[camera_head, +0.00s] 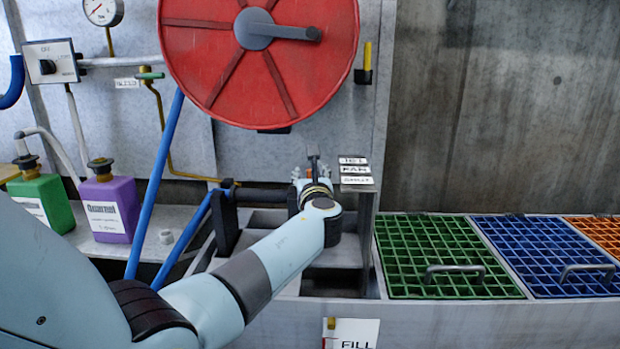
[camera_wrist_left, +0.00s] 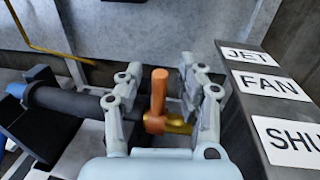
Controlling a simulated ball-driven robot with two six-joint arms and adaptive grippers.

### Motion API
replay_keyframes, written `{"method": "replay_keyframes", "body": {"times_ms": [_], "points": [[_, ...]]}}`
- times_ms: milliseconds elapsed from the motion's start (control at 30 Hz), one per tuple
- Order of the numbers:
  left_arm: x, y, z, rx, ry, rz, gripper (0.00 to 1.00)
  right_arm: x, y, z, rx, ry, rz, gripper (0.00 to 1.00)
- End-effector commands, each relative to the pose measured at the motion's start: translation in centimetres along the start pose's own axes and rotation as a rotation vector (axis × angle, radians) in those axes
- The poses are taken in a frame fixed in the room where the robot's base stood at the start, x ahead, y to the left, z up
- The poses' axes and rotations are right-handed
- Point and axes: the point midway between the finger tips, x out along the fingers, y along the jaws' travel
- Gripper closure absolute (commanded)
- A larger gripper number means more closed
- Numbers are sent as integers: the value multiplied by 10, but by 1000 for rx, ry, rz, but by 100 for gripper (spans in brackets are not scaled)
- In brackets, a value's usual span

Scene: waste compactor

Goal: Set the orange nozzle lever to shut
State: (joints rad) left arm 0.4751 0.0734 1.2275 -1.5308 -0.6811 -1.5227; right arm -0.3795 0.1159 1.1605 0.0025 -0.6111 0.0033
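The orange nozzle lever (camera_wrist_left: 158,92) stands roughly upright in the left wrist view, on a brass fitting (camera_wrist_left: 178,124) at the end of a dark nozzle pipe (camera_wrist_left: 75,102). My left gripper (camera_wrist_left: 160,72) is open, with one finger on each side of the lever and a visible gap to both. In the head view my left gripper (camera_head: 313,172) is at the nozzle, beside the label block, and largely hides the lever. The labels JET (camera_wrist_left: 247,55), FAN (camera_wrist_left: 270,86) and SHUT (camera_wrist_left: 292,137) run along the block to the right. My right gripper is not in view.
A large red wheel (camera_head: 215,60) hangs above the nozzle. Green (camera_head: 440,260) and blue (camera_head: 545,255) grates with handles lie to the right. Purple (camera_head: 108,208) and green (camera_head: 42,203) bottles stand at left. A blue hose (camera_head: 155,185) runs left of my forearm.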

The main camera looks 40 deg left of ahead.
Motion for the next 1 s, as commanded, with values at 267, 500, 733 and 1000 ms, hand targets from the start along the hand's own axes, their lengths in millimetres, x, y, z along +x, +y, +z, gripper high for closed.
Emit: {"method": "replay_keyframes", "body": {"times_ms": [267,500,733,1000], "points": [[1,0,1,-1,0,0,65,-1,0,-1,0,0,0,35],[1,0,0,-1,0,0,97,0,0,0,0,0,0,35],[1,0,0,0,0,0,100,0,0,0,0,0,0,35],[0,0,0,0,1,0,100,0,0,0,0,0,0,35]]}}
